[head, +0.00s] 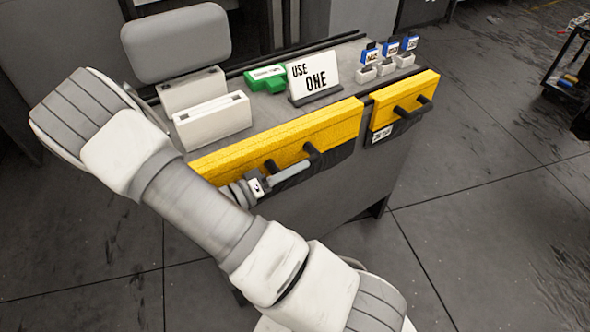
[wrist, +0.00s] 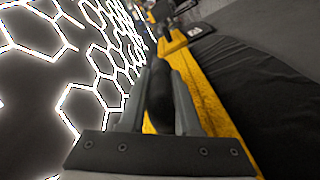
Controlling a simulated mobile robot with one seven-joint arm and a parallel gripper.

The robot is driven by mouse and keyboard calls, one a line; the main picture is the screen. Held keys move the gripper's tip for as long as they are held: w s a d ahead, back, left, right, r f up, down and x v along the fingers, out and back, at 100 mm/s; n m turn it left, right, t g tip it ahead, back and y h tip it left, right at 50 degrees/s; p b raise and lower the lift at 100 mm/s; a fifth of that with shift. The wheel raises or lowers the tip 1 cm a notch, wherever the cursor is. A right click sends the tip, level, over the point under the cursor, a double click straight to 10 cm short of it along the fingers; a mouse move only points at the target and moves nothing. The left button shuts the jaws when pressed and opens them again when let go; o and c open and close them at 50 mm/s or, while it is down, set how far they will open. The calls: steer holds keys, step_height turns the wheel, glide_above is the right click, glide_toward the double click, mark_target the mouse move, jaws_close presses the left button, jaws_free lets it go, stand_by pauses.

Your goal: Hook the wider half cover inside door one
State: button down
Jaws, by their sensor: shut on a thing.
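The wider half cover (head: 338,124) is a long yellow strip with a black lower part and two black handles, lying along the front edge of the grey bench. My gripper (head: 304,169) is at its front. In the wrist view my gripper (wrist: 160,75) has its two fingers on either side of a black handle (wrist: 160,100), shut on it. The yellow strip (wrist: 207,98) runs along beside the fingers. The narrower yellow cover (head: 403,97), with its own black handles, sits further right on the same edge. I cannot make out a door marked one.
On the bench stand a "USE ONE" sign (head: 314,74), a green block (head: 264,78), white boxes (head: 212,121) and several blue-topped pieces (head: 391,48). A dark cart (head: 571,75) stands at the far right. The floor (head: 490,200) right of the bench is clear.

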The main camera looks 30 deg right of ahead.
steer(key=shift+r, duration=0.4)
steer(key=s+b, duration=0.1)
steer(key=s, duration=0.7)
steer(key=shift+d, duration=0.15)
stand_by(0.7)
steer(key=shift+r, duration=0.1)
step_height(320, 180, up, 6)
steer(key=p, duration=0.6)
stand_by(1.1)
